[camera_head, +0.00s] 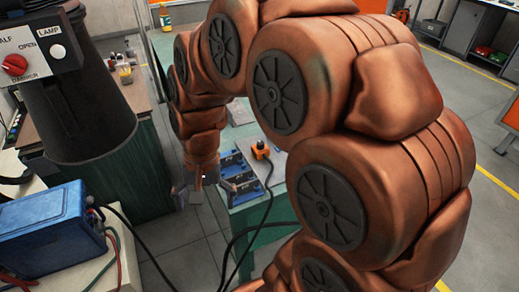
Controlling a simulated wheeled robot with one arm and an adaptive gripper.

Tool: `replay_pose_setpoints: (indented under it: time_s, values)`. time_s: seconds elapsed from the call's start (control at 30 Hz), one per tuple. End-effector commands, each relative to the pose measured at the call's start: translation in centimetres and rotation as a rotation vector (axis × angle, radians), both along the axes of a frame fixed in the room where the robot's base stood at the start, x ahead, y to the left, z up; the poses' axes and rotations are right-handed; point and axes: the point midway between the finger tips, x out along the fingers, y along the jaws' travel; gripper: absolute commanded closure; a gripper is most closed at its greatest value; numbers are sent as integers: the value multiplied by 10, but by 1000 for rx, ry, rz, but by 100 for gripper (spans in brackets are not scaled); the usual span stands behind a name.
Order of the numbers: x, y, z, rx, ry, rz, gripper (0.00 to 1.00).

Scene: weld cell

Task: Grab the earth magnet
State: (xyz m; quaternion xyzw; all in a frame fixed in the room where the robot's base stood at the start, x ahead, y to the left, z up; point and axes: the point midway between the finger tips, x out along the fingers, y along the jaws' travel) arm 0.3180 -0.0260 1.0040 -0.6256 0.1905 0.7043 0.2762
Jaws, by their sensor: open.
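An orange block with a dark knob on top and a black cable, which looks like the earth magnet (261,150), sits on the green-sided table (270,235). My copper-coloured arm arches over from the right and reaches down to the left of the table. My gripper (203,182) is small in the view, at the arm's lower end by the table's left edge. It is open, left of the orange block and apart from it. The fingertips are hard to make out.
Blue-and-grey boxes (239,187) lie on the table between my gripper and the orange block. The black cable (262,215) runs down over the table. A blue power unit (42,232) stands on a bench at left. A dark cylinder (80,115) stands behind it.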

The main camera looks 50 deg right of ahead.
Motion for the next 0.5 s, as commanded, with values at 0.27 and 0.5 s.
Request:
replay_pose_setpoints:
  time_s: [0.27, 0.5]
  values:
    - [82, -59, -9, 69, -5, -499, 0]
    - [134, -134, -29, 137, 9, -947, 0]
